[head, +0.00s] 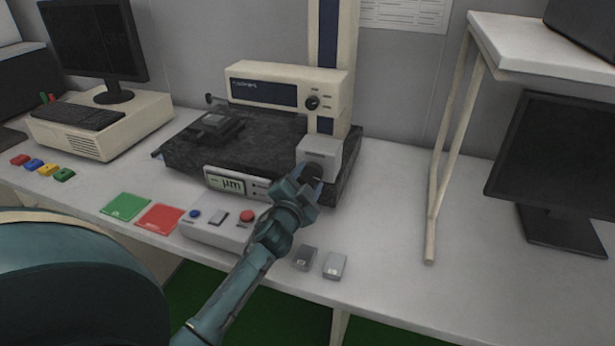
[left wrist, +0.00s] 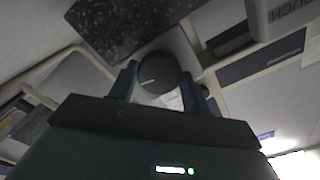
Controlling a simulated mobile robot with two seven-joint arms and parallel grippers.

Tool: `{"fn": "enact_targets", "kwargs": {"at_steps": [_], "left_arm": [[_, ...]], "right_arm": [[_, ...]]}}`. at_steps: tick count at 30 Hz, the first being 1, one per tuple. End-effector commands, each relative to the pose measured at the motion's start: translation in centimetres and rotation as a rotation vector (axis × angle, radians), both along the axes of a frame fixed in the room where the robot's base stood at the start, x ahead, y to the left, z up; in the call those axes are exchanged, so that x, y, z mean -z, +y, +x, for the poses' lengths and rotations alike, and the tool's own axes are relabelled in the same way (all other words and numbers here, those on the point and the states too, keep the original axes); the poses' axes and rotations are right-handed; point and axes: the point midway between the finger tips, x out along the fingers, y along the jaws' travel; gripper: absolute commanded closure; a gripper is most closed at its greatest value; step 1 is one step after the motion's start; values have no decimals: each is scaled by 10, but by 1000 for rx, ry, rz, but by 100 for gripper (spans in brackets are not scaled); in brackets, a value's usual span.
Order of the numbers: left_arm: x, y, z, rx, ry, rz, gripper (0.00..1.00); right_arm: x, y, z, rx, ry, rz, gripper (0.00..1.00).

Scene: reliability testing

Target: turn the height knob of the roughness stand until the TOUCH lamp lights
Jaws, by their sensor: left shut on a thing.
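The roughness stand has a beige column (head: 345,65) with a dark blue stripe, on a black granite base (head: 265,150). The dark round height knob (left wrist: 157,72) has a white pointer line and shows in the left wrist view. It sits on the front of a light grey housing (head: 320,150) at the column's foot. My left gripper (head: 309,187) is shut on the knob, one finger on each side; it mostly hides the knob in the head view. My right gripper is out of view.
A button box (head: 207,230) stands in front of the base, beside red (head: 160,218) and green (head: 125,206) mats. Two small grey blocks (head: 305,258) lie right of my forearm. A white shelf (head: 545,42) and monitor (head: 555,165) stand at right. The bench between is clear.

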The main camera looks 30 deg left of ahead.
Motion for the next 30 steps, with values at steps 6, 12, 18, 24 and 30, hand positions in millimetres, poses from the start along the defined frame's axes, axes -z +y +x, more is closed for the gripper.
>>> {"fn": "enact_targets", "kwargs": {"at_steps": [6,12,18,24,30], "left_arm": [[-2,0,0,1,48,202,75],[-2,0,0,2,88,373,75],[-3,0,0,2,120,508,75],[-3,0,0,2,141,600,75],[-3,0,0,2,152,645,75]], "right_arm": [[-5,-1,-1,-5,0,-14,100],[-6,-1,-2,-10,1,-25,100],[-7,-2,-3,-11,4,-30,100],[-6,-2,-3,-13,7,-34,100],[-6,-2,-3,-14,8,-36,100]]}}
